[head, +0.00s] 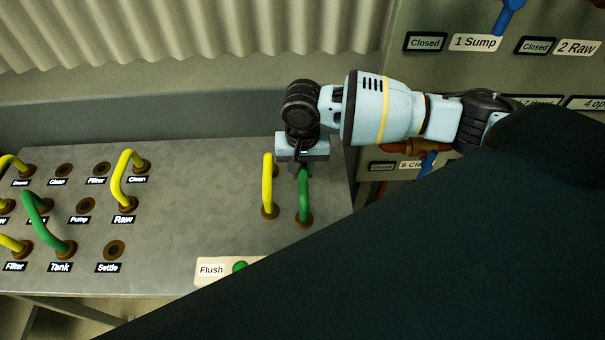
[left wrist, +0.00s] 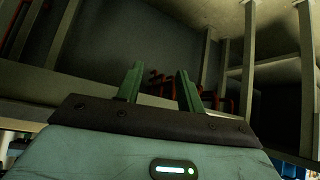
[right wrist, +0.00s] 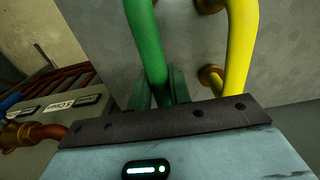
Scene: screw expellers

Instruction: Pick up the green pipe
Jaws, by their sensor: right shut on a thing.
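A green pipe (head: 304,200) stands at the right end of the grey metal panel, its lower end at a brown socket. My right gripper (head: 303,166) is over its top and is shut on it. In the right wrist view the green pipe (right wrist: 147,45) runs down between the fingers (right wrist: 160,88), which it partly hides. A second green pipe (head: 45,225) arches up from the Tank socket at the left. My left gripper (left wrist: 160,75) shows only in the left wrist view, with its fingers apart and nothing between them.
A yellow pipe (head: 268,190) stands close left of the held green pipe, and also shows in the right wrist view (right wrist: 240,45). More yellow pipes, one at Raw (head: 119,180), and empty sockets fill the panel's left. A Flush button (head: 240,267) is at the front edge.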

